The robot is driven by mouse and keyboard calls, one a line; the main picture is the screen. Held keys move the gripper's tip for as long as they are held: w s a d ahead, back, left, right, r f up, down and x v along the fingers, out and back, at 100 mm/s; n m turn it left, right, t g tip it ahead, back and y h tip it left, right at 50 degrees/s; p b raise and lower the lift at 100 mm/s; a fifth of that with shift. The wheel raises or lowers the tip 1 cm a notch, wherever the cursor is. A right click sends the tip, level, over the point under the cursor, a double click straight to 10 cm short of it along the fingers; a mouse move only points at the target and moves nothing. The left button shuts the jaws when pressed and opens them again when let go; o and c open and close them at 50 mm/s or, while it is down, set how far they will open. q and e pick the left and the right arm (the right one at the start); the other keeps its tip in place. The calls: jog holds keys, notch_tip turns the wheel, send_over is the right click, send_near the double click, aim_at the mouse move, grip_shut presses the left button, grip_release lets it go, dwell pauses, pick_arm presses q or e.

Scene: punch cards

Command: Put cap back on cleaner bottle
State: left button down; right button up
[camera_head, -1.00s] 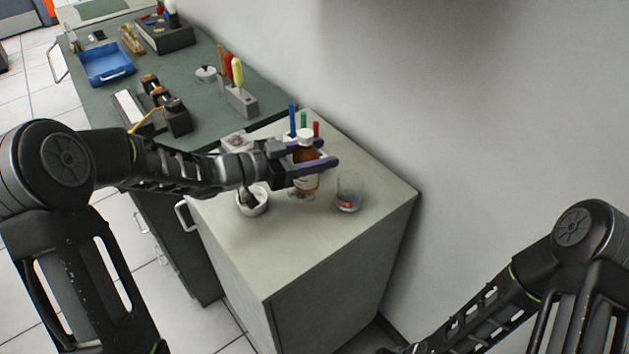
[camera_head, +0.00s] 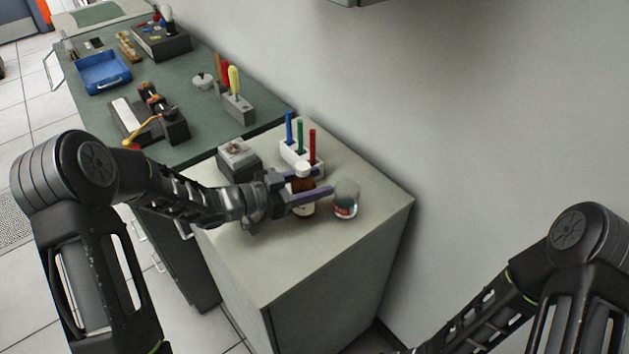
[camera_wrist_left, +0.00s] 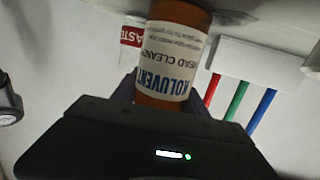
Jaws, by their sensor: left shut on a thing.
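The cleaner bottle (camera_head: 304,207) is brown with a pale label and a white top (camera_head: 303,169), and it looks upright over the grey cabinet top. My left gripper (camera_head: 322,181) is shut on the bottle, one finger on each side of it. In the left wrist view the bottle (camera_wrist_left: 172,60) sits between the fingers with its label upside down, and its top is hidden. I cannot tell whether the bottle's base touches the surface, or whether the white top is a separate cap. No loose cap shows. My right gripper is out of view.
A clear beaker (camera_head: 346,203) with a red label stands close right of the bottle. A white holder (camera_head: 290,155) with blue, green and red pens stands behind. A small box (camera_head: 238,162) is at the back left. The cabinet's front (camera_head: 275,270) is clear.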

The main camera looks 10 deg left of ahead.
pick_arm(q)
jog(key=shift+f, duration=0.2)
jog(key=c, duration=0.6)
grip_release()
jog(key=shift+r, duration=0.1)
jog(key=shift+r, duration=0.2)
jog(key=b+v, duration=0.2)
jog(key=v, duration=1)
jog(key=shift+a+f, duration=0.1)
jog(key=shift+f, duration=0.05)
